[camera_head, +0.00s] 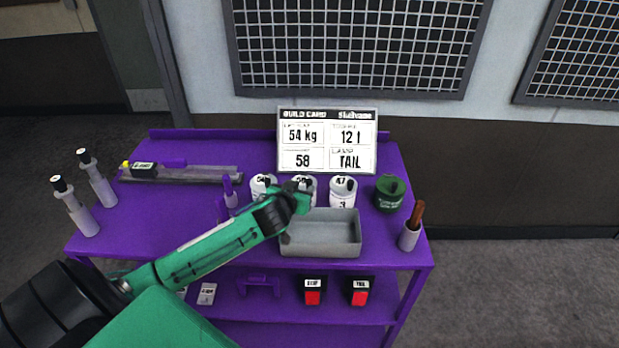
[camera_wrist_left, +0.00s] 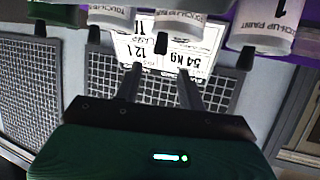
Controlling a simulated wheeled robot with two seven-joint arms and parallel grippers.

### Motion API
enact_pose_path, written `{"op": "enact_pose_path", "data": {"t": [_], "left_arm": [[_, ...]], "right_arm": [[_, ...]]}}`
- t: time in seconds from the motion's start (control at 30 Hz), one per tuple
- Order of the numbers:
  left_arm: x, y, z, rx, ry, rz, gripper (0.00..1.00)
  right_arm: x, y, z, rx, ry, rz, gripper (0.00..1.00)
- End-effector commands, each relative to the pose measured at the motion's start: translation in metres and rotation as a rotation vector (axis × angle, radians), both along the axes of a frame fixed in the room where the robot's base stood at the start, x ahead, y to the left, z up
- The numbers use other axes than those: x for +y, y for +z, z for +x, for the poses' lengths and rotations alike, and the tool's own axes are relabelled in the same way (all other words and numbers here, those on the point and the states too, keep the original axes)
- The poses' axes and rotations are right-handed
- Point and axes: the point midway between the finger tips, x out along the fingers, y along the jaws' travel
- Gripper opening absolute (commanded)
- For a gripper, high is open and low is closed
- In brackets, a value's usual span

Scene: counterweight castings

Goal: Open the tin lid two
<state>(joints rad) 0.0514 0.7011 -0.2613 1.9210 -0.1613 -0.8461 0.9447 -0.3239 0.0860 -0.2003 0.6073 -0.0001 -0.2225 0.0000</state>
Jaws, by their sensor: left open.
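Three white paint tins with black-knobbed lids stand in a row on the purple bench top. The middle one, tin two (camera_head: 311,184), is partly hidden behind my left gripper (camera_head: 298,196). Its lid looks shut. In the left wrist view, which is upside down, tin two (camera_wrist_left: 182,22) has its black lid knob (camera_wrist_left: 161,47) just beyond and between my open fingertips (camera_wrist_left: 159,72). The fingers hold nothing, and I cannot tell whether they touch the knob. My right gripper is not in view.
The left tin (camera_head: 262,186) and right tin (camera_head: 342,192) stand close on either side. A dark green tin (camera_head: 389,194) and a brush cup (camera_head: 409,238) are further right. A grey tray (camera_head: 320,249) lies in front. The build card (camera_head: 327,140) stands behind.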

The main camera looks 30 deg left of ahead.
Motion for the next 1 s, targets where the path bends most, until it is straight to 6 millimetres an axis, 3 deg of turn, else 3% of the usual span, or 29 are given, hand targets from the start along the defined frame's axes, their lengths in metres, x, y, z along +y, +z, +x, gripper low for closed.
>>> {"op": "enact_pose_path", "data": {"t": [0.2, 0.3, 0.6, 1.0], "left_arm": [[0.008, -0.012, 0.033, 0.001, 0.002, 0.001, 0.4], [0.011, -0.018, 0.047, 0.001, 0.001, -0.001, 0.4], [0.017, -0.03, 0.072, 0.001, 0.0, 0.0, 0.4], [0.017, -0.033, 0.075, 0.001, -0.001, -0.001, 0.38]], "right_arm": [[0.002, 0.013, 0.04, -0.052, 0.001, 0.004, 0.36], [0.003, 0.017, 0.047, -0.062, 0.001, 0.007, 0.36], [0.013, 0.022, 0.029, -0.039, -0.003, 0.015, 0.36], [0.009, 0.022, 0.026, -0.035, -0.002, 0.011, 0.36]]}}
